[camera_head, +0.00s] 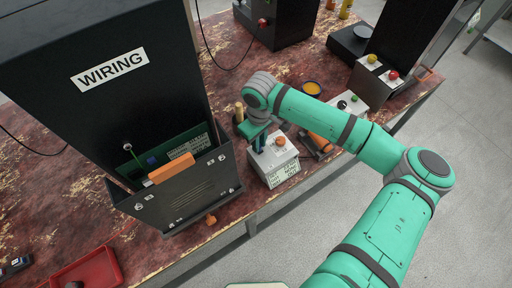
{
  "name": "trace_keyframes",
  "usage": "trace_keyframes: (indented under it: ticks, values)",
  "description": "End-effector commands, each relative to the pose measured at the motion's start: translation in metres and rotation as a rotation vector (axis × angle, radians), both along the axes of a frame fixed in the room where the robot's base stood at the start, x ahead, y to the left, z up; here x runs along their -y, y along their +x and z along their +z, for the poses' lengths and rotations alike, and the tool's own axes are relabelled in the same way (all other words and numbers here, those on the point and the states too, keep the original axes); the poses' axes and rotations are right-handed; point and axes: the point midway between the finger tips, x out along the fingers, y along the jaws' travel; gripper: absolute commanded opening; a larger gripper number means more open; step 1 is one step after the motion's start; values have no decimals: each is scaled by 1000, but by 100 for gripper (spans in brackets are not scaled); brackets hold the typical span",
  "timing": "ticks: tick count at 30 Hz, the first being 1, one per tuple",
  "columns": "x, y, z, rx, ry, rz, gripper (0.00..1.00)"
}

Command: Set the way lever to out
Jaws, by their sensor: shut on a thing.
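My gripper (259,144) is at the left part of the top of a small white box (274,165). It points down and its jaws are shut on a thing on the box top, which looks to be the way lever. The lever is hidden by the fingers and the wrist, so its position cannot be read. An orange knob (281,141) sits on the box top just right of the fingers. The front of the box carries small printed labels that are too small to read.
A tall black cabinet marked WIRING (110,68) stands left of the box, with an orange handle (171,175). An orange cup (311,88) and a button box (378,76) are behind my arm. A red tray (95,270) lies front left. The worn red table (225,215) is partly clear.

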Motion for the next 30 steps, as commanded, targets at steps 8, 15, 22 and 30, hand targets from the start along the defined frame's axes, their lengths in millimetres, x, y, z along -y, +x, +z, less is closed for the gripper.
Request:
trace_keyframes:
  ticks: [8, 15, 22, 30]
  values:
    - [0, 4, 1, 6, 3, -5, 0]
    - [1, 4, 1, 5, 2, -6, 36]
    - [1, 3, 1, 3, 1, -5, 36]
    - [0, 3, 34, 5, 2, -3, 36]
